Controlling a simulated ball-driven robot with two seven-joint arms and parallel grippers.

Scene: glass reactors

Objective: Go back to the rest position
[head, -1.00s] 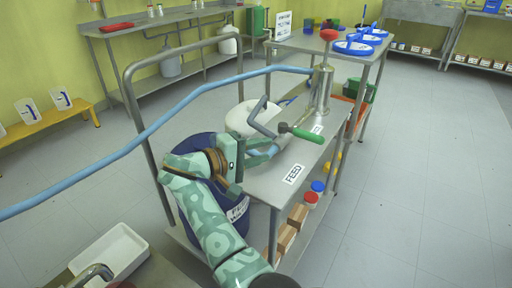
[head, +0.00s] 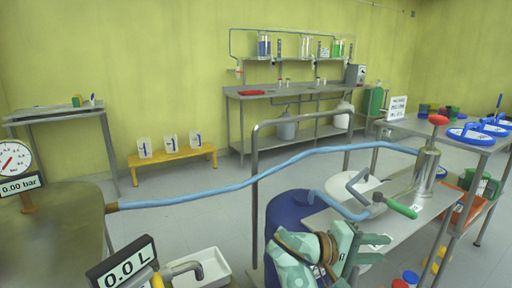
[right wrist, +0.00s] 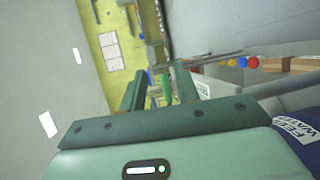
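My right gripper (head: 382,248) shows low in the head view, in front of the blue drum (head: 290,215) and beside the metal cart. Its two fingers are apart in the right wrist view (right wrist: 158,85), with nothing held between them. The steel pump (head: 426,175) with a red knob stands on the cart, above and to the right of the gripper in the head view. Its green-handled lever (head: 401,209) is apart from the gripper. My left gripper is not in view.
A blue hose (head: 240,183) runs from the tank (head: 55,215) at left to the pump. The cart's tall rail (head: 255,170) stands close to my right arm. A white tray (head: 205,272) and a 0.0 L display (head: 124,264) are in front. Open floor lies behind.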

